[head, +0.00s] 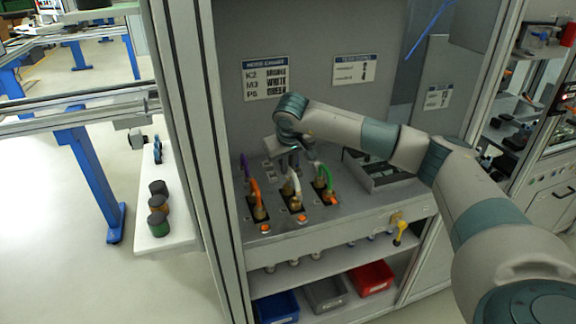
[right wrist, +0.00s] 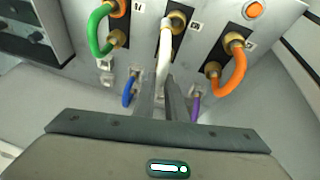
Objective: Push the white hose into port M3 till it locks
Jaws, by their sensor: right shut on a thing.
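The white hose (head: 296,184) stands at the middle of the port panel (head: 277,228), between the orange and green hoses. My right gripper (right wrist: 166,98) is shut on the white hose, whose upper part also shows in the right wrist view (right wrist: 164,50). The hose's far end is at the brass fitting (right wrist: 178,20) of the middle port, which the sign's M3 line pairs with white. Whether the end is seated inside the fitting or only beside it, I cannot tell. In the head view, my arm hides the hose's gripped part. My left gripper is not in view.
The orange hose (right wrist: 240,68) and green hose (right wrist: 93,32) loop close on either side. Purple (right wrist: 195,108) and blue (right wrist: 128,92) hoses lie near the fingers. A sign (head: 265,78) hangs behind. A grey tray (head: 378,172) stands right of the ports; bins sit below.

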